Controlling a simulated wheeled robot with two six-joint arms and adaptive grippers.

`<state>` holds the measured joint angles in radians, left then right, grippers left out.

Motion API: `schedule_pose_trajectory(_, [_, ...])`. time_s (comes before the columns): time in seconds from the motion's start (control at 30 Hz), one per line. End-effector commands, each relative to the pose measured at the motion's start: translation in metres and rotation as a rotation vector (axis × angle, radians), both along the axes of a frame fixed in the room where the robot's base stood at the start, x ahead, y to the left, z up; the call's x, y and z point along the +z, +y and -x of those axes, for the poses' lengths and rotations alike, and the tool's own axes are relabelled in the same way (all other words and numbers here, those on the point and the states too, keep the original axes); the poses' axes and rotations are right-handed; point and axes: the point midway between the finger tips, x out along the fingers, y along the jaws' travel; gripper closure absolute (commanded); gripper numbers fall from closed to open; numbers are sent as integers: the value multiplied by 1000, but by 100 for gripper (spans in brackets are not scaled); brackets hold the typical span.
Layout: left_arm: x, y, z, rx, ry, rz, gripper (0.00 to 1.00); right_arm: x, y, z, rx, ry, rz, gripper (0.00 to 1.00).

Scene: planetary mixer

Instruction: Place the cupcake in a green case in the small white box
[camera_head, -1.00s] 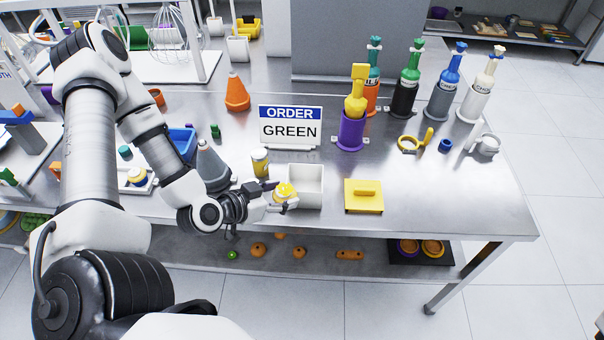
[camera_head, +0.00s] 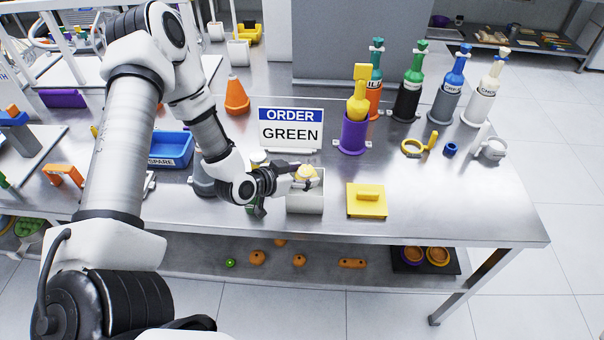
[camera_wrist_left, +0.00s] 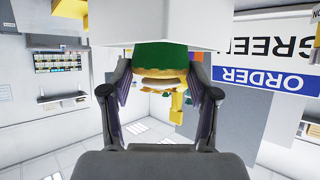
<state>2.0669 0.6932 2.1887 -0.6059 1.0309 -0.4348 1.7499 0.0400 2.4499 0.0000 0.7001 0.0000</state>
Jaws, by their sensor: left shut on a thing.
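The cupcake (camera_head: 306,172) has a yellow top in the head view; its green case (camera_wrist_left: 165,54) shows in the left wrist view. My left gripper (camera_head: 304,178) is shut on it, with one finger on each side of it. The small white box (camera_head: 305,205) stands open on the metal table. The cupcake is over the box opening, and my fingers hide part of the box. In the upside-down wrist view, the white box (camera_wrist_left: 160,18) wall comes right up to the green case. I cannot tell how deep the case sits. My right gripper is out of view.
A yellow lid (camera_head: 367,200) lies right of the box. The order sign (camera_head: 290,128) reads GREEN and stands behind it. Several bottles stand at the back right. The front right of the table is clear.

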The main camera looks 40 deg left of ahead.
Motion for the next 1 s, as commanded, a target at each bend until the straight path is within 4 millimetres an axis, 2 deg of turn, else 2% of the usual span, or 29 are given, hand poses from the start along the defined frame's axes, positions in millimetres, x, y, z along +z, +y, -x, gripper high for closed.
schedule_pose_trajectory(0.53, [-12, 0, 0, 0, -1, -1, 74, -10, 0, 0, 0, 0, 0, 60])
schedule_pose_trajectory(0.57, [-12, 0, 0, 0, 0, -1, 36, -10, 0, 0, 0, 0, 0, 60])
schedule_pose_trajectory(0.6, [-12, 0, 0, 0, 0, -1, 22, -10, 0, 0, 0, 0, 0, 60])
schedule_pose_trajectory(0.63, [-12, 0, 0, 0, 0, -1, 15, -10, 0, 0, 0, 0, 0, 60])
schedule_pose_trajectory(1.0, [-7, 0, 0, 0, -1, -1, 15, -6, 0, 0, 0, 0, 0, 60])
